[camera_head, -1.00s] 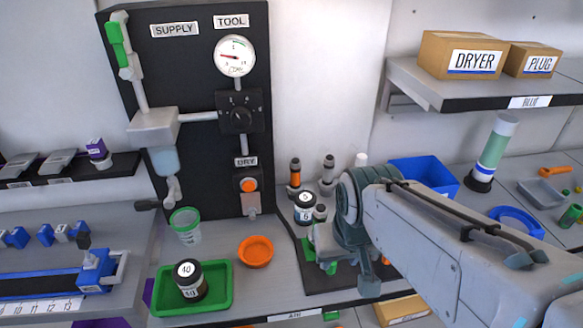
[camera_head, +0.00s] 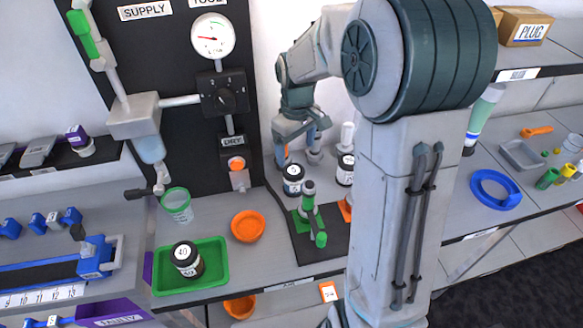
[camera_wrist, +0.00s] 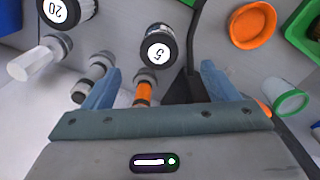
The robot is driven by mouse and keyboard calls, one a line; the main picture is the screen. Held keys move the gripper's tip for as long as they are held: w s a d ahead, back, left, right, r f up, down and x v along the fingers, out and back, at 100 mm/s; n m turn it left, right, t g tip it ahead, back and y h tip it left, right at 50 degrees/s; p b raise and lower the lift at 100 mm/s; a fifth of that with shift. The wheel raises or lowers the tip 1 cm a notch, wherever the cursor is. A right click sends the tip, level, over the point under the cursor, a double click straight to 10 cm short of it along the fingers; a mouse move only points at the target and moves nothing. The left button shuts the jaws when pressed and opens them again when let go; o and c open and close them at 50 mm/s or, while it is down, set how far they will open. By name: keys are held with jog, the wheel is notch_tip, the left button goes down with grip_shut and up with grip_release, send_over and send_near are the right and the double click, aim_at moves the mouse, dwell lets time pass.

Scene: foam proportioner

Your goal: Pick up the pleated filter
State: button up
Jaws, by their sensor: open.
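My gripper (camera_head: 300,149) is open and empty over the back of the dark mat, fingers pointing down; it also shows in the wrist view (camera_wrist: 158,72). A black-capped cartridge marked 5 (camera_wrist: 159,48) stands just beyond the fingertips, near the middle of the wrist view; it also shows in the head view (camera_head: 293,179). A cartridge marked 20 (camera_wrist: 66,10) with a pale ribbed side is at the wrist view's top left. A cartridge marked 40 and 50 (camera_head: 187,258) stands on the green tray. I cannot tell for certain which is the pleated filter.
Posts with an orange band (camera_wrist: 143,92) and grey collars (camera_wrist: 95,66) stand near the fingers. A green fitting (camera_head: 310,207) is on the mat. An orange bowl (camera_head: 248,226), green tray (camera_head: 222,284) and green-rimmed cup (camera_head: 177,205) are left. The black panel (camera_head: 185,60) rises behind.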

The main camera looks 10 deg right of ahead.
aim_at(294, 170)
jog(key=shift+w+f, duration=0.2)
jog(key=shift+w, duration=0.2)
jog(key=shift+w+f, duration=0.1)
jog(key=shift+f, duration=0.2)
notch_tip(294, 170, down, 8)
jog(key=shift+a+f+p, duration=0.1)
jog(key=shift+f+p, duration=0.05)
jog(key=shift+p, duration=0.35)
jog(key=shift+w+a+f+p, duration=0.1)
jog(key=shift+f+p, duration=0.25)
jog(key=shift+f, duration=0.95)
jog(key=shift+w+a+f+p, duration=0.1)
jog(key=shift+f+p, duration=0.25)
jog(key=shift+f, duration=0.9)
jog(key=shift+d, duration=0.1)
jog(key=c, duration=1.1)
jog(key=shift+r, duration=0.15)
